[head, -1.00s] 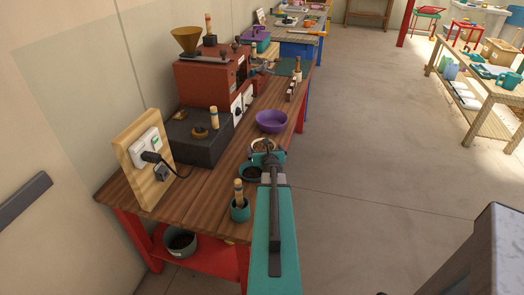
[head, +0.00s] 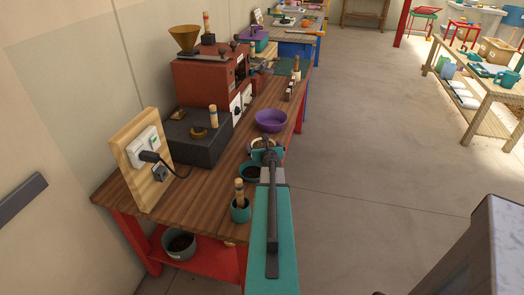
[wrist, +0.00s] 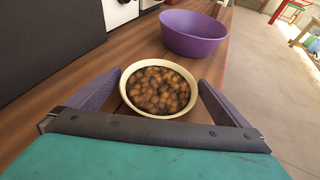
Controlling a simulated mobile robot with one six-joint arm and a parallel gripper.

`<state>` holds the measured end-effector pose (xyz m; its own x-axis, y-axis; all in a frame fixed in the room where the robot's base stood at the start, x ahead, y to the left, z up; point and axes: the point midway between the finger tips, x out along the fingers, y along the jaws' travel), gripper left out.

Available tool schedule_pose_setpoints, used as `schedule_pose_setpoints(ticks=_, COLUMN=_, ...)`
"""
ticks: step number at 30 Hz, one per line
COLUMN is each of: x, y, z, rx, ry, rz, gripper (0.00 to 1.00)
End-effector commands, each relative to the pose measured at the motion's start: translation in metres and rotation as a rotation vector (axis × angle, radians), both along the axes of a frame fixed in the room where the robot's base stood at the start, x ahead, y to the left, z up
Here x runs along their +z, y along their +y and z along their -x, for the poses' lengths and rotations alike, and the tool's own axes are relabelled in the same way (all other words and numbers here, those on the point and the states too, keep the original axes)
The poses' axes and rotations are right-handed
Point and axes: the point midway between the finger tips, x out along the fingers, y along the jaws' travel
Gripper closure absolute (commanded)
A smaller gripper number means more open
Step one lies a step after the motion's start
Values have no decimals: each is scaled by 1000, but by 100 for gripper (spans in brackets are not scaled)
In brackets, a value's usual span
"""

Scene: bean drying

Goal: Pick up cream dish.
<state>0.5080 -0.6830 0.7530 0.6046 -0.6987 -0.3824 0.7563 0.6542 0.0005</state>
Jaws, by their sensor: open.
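The cream dish (wrist: 129,97) is a round, shallow bowl full of brown beans. It stands on the wooden table in the wrist view. My gripper (wrist: 158,90) is open, with one dark finger on each side of the dish. I cannot tell whether the fingers touch its wall. In the head view the dish (head: 262,140) shows only as a small part of its rim, mostly hidden behind my gripper and arm.
A purple bowl (head: 271,121) stands just beyond the dish. A teal cup with a wooden-handled tool (head: 240,208) and a dark-filled bowl (head: 250,172) stand nearer. A red roasting machine (head: 208,80) and a dark box (head: 195,138) line the left side.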

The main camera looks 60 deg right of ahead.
Motion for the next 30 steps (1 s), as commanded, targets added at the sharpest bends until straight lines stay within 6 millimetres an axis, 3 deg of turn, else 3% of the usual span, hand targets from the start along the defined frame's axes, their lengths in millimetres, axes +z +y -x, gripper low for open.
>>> schedule_pose_setpoints(ticks=21, x=-3, y=-12, z=4, rx=-9, ry=0, rz=0, gripper=0)
schedule_pose_setpoints(ticks=29, x=-3, y=-12, z=5, rx=-9, ry=1, rz=0, gripper=42)
schedule_pose_setpoints(ticks=30, x=-3, y=-13, z=5, rx=-11, ry=-1, rz=1, gripper=44)
